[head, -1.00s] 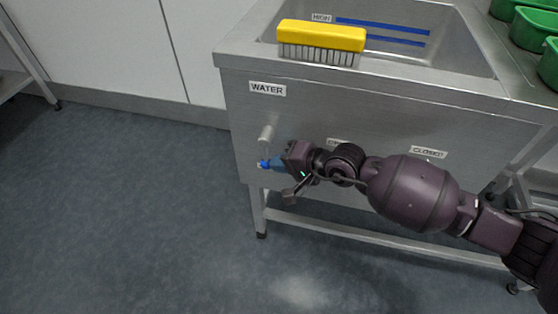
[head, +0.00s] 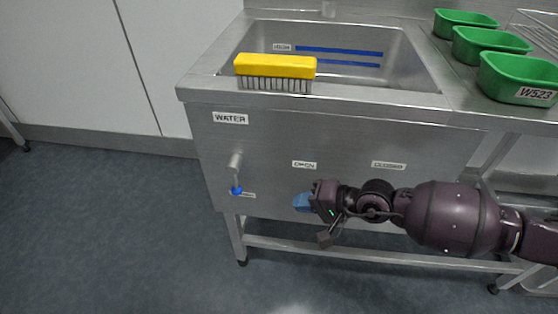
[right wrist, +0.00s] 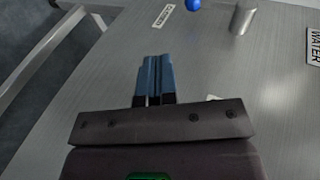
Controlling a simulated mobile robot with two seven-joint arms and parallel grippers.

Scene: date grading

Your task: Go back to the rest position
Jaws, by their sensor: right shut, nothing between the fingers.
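My right gripper (head: 302,203) is in front of the steel sink's front panel, to the right of the water valve. In the right wrist view its two blue fingers (right wrist: 155,80) are together with nothing between them. The water valve (head: 235,163) is a metal stub with a blue tip pointing down, under the WATER label. The blue tip also shows at the top of the right wrist view (right wrist: 193,5), apart from the fingers. My left gripper is not in view.
The steel sink (head: 330,112) carries a yellow brush (head: 275,68) on its front rim. Several green tubs (head: 520,78) stand on the counter at right. A lower frame rail (head: 350,254) runs below the panel. The floor (head: 100,230) at left is clear.

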